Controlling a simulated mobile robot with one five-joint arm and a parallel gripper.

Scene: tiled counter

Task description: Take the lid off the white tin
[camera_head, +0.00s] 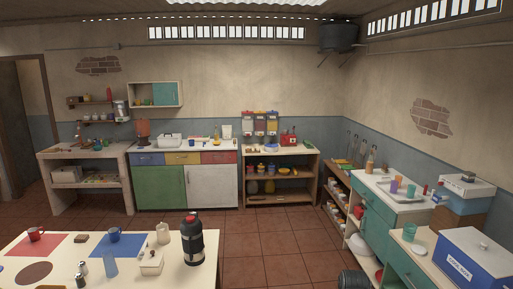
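A small white box-shaped container (151,263) with a small knob-like detail on top stands on the front table, left of a dark flask. It may be the white tin. It looks covered, but it is too small to tell the lid from the body. A pale upright cylinder (163,234) stands just behind it. I cannot tell for sure which of these is the tin. My gripper is not in view.
The dark flask (193,242) stands at the table's right edge. Cups, shakers and mats share the cream table (205,278). Tiled floor (262,245) lies open beyond. A blue cool box (474,262) sits at right. A black ridged round thing (353,280) shows at the bottom edge.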

